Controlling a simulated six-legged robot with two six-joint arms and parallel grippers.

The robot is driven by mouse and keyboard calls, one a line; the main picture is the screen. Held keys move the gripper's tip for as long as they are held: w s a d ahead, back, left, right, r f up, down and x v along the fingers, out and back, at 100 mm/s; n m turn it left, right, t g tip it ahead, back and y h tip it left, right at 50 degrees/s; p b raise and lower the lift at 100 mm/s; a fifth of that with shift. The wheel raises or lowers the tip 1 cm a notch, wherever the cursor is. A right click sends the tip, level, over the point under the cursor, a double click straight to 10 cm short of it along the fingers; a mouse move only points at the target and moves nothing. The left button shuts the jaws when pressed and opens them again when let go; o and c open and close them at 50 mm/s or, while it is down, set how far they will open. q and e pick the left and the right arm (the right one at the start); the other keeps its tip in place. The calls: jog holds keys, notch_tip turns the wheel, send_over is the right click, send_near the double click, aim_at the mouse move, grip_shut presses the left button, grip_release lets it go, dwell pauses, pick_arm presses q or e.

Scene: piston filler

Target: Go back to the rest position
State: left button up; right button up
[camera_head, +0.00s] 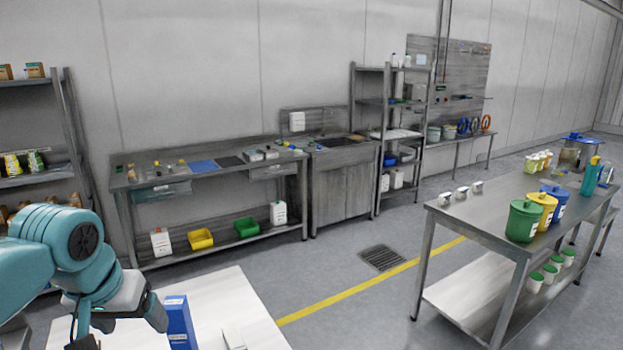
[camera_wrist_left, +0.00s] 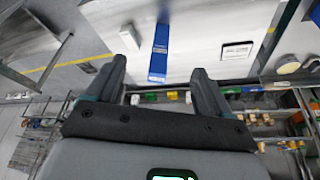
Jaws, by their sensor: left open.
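My left arm comes in from the left edge in the head view, bent at a teal joint. Its gripper points down near the bottom edge and is partly hidden by the arm's own links. In the left wrist view my left gripper (camera_wrist_left: 160,68) is open, with its two dark fingers wide apart and nothing between the tips. A blue box (camera_head: 180,322) stands on a white-topped table (camera_head: 225,297), to the right of the gripper in the head view. The box also shows beyond the fingers in the wrist view (camera_wrist_left: 159,48). My right gripper is not in view.
A small white item (camera_head: 233,339) is on the white table near the blue box. A steel workbench (camera_head: 215,182) with bins stands along the wall. Another steel table (camera_head: 470,210) holds colored canisters at right. Shelves (camera_head: 40,130) stand at left. The floor between has free room.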

pick_arm(q)
jog(key=d+f+g+h, duration=0.1)
jog(key=d+f, duration=0.3)
jog(key=f, duration=0.6)
jog(key=d+f+m+h, duration=0.1)
jog(key=d+f, duration=0.2)
jog(key=f, duration=0.7)
jog(key=d+f+g+h, duration=0.1)
jog(key=d+f, duration=0.3)
jog(key=f, duration=0.6)
jog(key=s+d+f+n+g+h, duration=0.1)
jog(key=s+d+f, duration=0.2)
jog(key=s+f, duration=0.65)
jog(key=s+d+f+n+g, duration=0.1)
jog(key=s+d+f, duration=0.1)
jog(key=s+f, duration=0.7)
notch_tip(320, 180, down, 8)
jog(key=b, duration=1)
jog(key=shift+s, duration=0.25)
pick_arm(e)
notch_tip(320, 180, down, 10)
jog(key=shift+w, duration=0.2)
pick_arm(q)
jog(key=shift+r, duration=0.1)
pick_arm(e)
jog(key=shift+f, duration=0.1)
